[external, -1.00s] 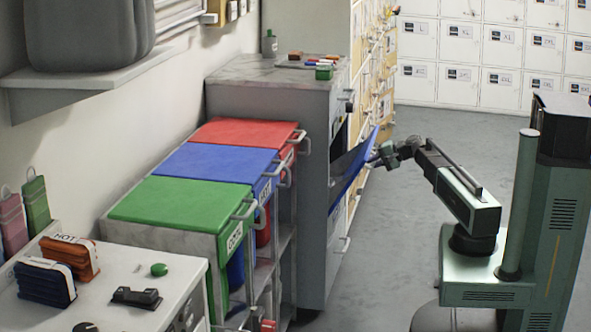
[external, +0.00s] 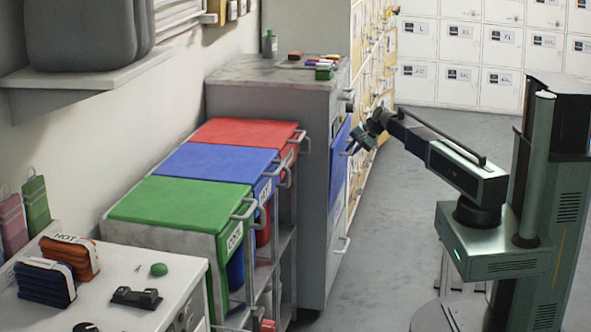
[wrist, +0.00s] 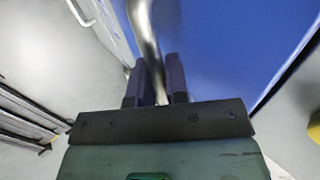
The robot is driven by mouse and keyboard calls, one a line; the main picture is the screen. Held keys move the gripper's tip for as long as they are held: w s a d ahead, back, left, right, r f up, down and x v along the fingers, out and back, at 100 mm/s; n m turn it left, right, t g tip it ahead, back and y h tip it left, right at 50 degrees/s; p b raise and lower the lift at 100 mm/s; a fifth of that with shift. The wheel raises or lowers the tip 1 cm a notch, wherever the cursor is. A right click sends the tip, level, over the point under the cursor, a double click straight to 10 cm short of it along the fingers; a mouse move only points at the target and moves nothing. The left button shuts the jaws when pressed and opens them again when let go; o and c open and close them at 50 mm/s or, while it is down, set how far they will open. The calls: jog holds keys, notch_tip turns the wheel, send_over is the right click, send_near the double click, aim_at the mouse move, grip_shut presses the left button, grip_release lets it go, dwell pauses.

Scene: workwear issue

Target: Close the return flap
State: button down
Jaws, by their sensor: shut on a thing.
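The return flap (external: 339,168) is a blue panel on the front of the grey cabinet (external: 310,180). It stands nearly upright, close to the cabinet front. In the wrist view the blue flap (wrist: 225,45) fills the upper right. My gripper (external: 354,146) is at the flap's upper outer edge. In the wrist view my gripper (wrist: 157,80) has its two dark fingers shut on the flap's curved metal handle (wrist: 146,35). The cabinet opening behind the flap is mostly hidden.
Bins with green (external: 180,202), blue (external: 215,163) and red (external: 247,132) lids stand left of the cabinet. Small items lie on the cabinet top. White lockers (external: 460,45) line the back. The grey floor (external: 400,200) between my base and the cabinet is clear.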

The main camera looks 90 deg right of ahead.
jog(key=shift+w+d+r, duration=0.2)
jog(key=shift+w, duration=0.45)
jog(key=c, duration=1.2)
grip_release()
jog(key=shift+o, duration=0.2)
jog(key=shift+r, duration=0.15)
jog(key=p+v, duration=0.8)
jog(key=v, duration=0.2)
jog(key=shift+s+r+p, duration=0.15)
jog(key=shift+s+p, duration=0.15)
